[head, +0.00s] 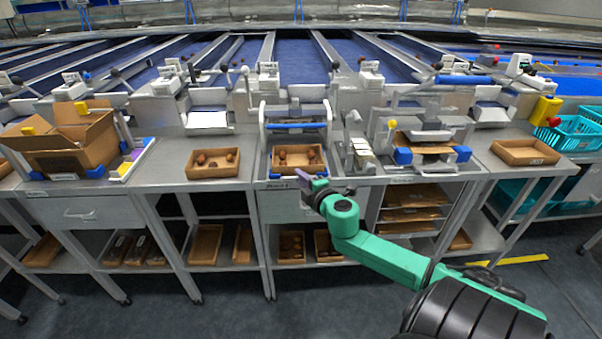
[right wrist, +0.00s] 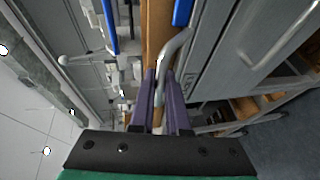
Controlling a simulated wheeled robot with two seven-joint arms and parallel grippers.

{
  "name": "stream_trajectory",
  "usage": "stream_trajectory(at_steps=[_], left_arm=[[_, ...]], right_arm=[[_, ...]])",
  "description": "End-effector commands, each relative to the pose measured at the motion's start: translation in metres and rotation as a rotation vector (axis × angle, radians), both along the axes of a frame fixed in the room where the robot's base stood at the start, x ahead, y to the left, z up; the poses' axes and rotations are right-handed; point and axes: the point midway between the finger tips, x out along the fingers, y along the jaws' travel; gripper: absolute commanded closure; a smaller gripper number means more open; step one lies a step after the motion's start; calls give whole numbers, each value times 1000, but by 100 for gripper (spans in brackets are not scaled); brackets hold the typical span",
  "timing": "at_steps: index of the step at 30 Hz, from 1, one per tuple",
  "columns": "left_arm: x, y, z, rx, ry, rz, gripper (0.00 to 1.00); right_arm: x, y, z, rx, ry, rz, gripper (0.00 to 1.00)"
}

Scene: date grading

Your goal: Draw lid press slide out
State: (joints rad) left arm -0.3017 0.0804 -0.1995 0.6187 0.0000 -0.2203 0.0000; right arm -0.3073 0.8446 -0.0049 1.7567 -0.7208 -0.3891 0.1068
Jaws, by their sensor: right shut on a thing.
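The lid press (head: 296,115) stands on the middle bench, a white frame with a blue bar. On its slide, between the frame's sides, lies a wooden tray (head: 282,167) holding several brown dates. My right gripper (head: 305,180), with purple fingers, is at the front edge of the slide, just right of centre. In the right wrist view, the fingers are shut on a grey curved bar handle (right wrist: 174,52) in front of the tray and its blue parts. The fingers hide part of the handle. My left gripper is not in view.
A drawer (head: 285,207) with its own handle lies just below the bench edge, close to my right gripper. Another date tray (head: 195,172) is to the left, and a strapping-like station (head: 425,150) with blue corners to the right. An open cardboard box (head: 100,150) stands far left. The floor ahead is clear.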

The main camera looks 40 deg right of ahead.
Motion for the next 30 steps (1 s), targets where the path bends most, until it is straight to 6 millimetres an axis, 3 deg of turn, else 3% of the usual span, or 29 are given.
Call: stream_trajectory(at_steps=[11,12,14,24,30], left_arm=[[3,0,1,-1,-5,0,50],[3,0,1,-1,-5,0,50],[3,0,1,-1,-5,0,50],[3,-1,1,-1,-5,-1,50],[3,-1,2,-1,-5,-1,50]], right_arm=[[-1,3,-2,3,3,6,100],[-1,3,-2,3,3,6,75],[-1,3,-2,3,3,5,57],[-2,3,-1,2,1,3,57],[-23,8,2,4,4,5,57]])
